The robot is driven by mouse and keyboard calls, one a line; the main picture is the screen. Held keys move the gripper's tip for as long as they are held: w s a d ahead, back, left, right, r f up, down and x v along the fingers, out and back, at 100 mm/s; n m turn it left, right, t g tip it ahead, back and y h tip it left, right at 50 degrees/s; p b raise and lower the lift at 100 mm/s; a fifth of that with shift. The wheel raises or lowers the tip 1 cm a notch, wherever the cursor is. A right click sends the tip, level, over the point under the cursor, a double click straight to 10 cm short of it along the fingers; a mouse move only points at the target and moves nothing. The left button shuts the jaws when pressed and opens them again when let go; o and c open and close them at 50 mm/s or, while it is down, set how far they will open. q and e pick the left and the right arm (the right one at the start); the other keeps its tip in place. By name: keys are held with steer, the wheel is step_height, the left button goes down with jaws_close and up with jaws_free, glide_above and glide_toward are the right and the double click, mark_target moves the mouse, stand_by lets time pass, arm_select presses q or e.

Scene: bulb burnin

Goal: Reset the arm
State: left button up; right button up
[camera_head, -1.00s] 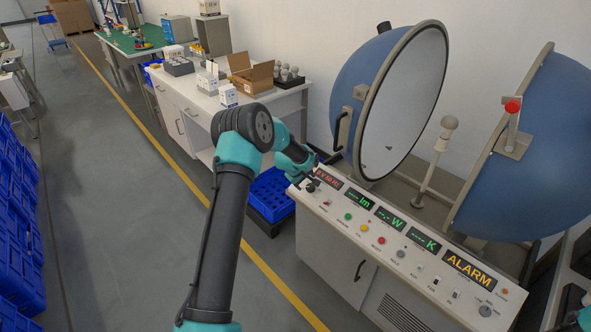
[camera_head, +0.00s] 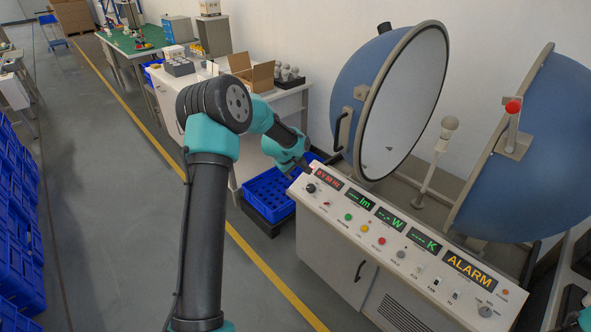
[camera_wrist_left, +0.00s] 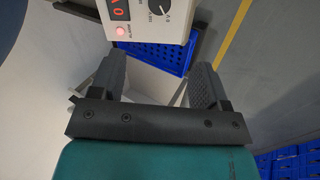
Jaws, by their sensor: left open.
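My left arm reaches in from the bottom of the head view, bent at the elbow. Its gripper (camera_head: 308,167) is by the left end of the white control panel (camera_head: 330,208), partly hidden behind the wrist. In the left wrist view the gripper (camera_wrist_left: 158,72) is open, with nothing between its fingers. The panel's black knob (camera_head: 311,188) is close by and clear of the fingers; it also shows in the left wrist view (camera_wrist_left: 165,6). An orange ALARM display (camera_head: 468,268) is lit. My right gripper is out of sight; only a teal bit of that arm shows.
The blue sphere (camera_head: 362,75) stands open behind the panel, with a bulb (camera_head: 449,124) on a post between its halves. A blue crate (camera_head: 268,190) sits left of the panel. A bench with an open carton (camera_head: 250,73) stands behind.

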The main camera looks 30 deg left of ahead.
arm_select(q)
steer(key=s+d+f+m+g+h, duration=0.25)
steer(key=s+d+f+m, duration=0.55)
steer(key=s+d+f, duration=1.15)
steer(key=s+d+m+g, duration=0.2)
steer(key=s+d+m, duration=0.2)
steer(key=s, duration=0.9)
steer(key=shift+d, duration=1.25)
